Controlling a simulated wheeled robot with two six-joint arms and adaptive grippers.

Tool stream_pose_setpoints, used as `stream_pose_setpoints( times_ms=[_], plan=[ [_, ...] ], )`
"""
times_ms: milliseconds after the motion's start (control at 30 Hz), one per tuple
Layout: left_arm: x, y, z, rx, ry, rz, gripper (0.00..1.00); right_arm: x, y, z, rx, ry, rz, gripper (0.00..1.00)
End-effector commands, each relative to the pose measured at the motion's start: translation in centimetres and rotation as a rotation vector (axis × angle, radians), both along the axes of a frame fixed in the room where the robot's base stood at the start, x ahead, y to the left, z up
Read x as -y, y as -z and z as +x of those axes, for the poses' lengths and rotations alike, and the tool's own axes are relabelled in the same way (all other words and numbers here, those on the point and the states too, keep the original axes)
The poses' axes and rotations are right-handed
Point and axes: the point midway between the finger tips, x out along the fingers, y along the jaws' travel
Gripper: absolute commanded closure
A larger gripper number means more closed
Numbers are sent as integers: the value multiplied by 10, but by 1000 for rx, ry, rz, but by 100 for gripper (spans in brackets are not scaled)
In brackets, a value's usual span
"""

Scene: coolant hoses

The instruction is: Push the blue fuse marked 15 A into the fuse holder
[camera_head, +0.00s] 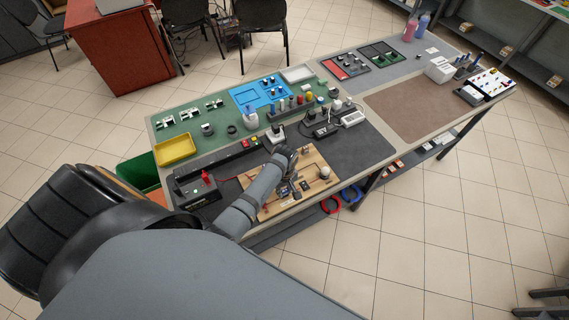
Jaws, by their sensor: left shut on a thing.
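A wooden board (319,169) with small parts lies at the front edge of the workbench, near the middle. My left gripper (294,161) is over the board, pointing down and away from me. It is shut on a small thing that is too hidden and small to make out. Small dark and bluish parts (303,186) sit on the board just in front of the gripper. I cannot tell which of them is the fuse holder, and I cannot read a 15 A mark anywhere. My right gripper is not in view.
A black device with a red part (199,190) stands left of the board. A yellow tray (176,149), a blue tray (256,93) and a row of bottles and small parts stand behind. A dark mat (366,147) on the right is mostly clear. Red and blue rings hang at the front.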

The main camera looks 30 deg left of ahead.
Motion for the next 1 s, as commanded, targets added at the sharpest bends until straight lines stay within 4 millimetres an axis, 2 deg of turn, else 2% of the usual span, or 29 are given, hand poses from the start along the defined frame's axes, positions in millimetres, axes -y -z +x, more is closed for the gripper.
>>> stream_pose_setpoints(
  times_ms=[167, 1000],
  plan=[
    [0, -1, 1, 0, 0, 0, 100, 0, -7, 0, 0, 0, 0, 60],
    [-1, 4, 1, 0, 0, 0, 100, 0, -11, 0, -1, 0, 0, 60]
  ],
)
